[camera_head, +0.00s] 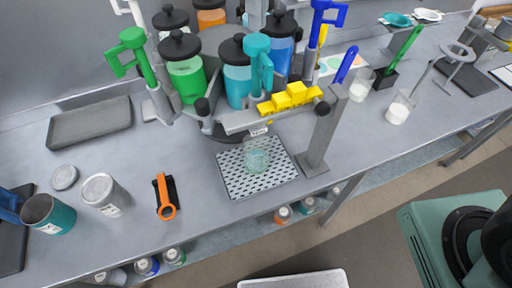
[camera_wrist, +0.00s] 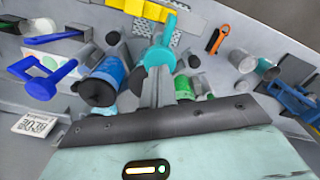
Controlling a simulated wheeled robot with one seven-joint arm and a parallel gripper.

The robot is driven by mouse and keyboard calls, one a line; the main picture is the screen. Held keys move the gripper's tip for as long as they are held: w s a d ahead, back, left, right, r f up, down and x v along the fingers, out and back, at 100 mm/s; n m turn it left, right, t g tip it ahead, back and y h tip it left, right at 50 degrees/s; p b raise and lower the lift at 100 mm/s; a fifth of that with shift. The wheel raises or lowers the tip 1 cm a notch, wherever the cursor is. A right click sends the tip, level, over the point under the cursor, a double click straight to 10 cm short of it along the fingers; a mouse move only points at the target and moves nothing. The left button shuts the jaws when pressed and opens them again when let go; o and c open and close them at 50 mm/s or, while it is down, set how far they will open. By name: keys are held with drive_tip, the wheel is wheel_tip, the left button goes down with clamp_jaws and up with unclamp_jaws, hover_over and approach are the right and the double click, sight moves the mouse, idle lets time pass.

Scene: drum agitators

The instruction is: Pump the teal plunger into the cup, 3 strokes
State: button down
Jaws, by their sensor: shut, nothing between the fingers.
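The teal plunger (camera_head: 259,60) stands upright among the jars in the head view, its handle at the top. It also shows in the wrist view (camera_wrist: 160,52), just past my fingertips. A clear cup (camera_head: 257,158) stands on a perforated tray (camera_head: 236,183), below a nozzle with a small label. In the wrist view my gripper (camera_wrist: 160,75) is shut with nothing held, pointing at the teal plunger. I cannot tell whether the fingertips touch it.
Green (camera_head: 140,58) and blue (camera_head: 322,22) plungers flank the teal one. A yellow stepped bar (camera_head: 291,97) on a grey arm and post (camera_head: 322,135) stands in front. The front left bench has free room.

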idle(0.6)
wheel_tip(320, 180, up, 6)
drive_tip(key=p, duration=0.5)
idle(0.4)
drive_tip(key=w+d+f+m+t, duration=0.15)
drive_tip(key=d+f+m, duration=0.4)
drive_tip(key=d, duration=0.85)
drive_tip(key=s+d+f+m+t, duration=0.1)
drive_tip(key=s+d+f+m, duration=0.2)
drive_tip(key=d, duration=0.4)
drive_tip(key=s+d+f+m, duration=0.1)
drive_tip(key=s+d+f, duration=0.2)
drive_tip(key=d+f, duration=0.35)
drive_tip(key=s+a+f+n+g+b, duration=0.1)
drive_tip(key=s+a+f+n+b, duration=0.3)
drive_tip(key=s+a+f+b, duration=0.2)
drive_tip(key=s+a+f+n+g+b, duration=0.1)
drive_tip(key=s+a+f+n+b, duration=0.3)
drive_tip(key=s+a+f+b, duration=0.3)
drive_tip(key=a+b, duration=0.3)
drive_tip(key=a, duration=0.1)
drive_tip(key=shift+s+a+f+y+b, duration=0.15)
drive_tip(key=shift+a+f+y+b, duration=0.1)
drive_tip(key=shift+f+y+b, duration=0.1)
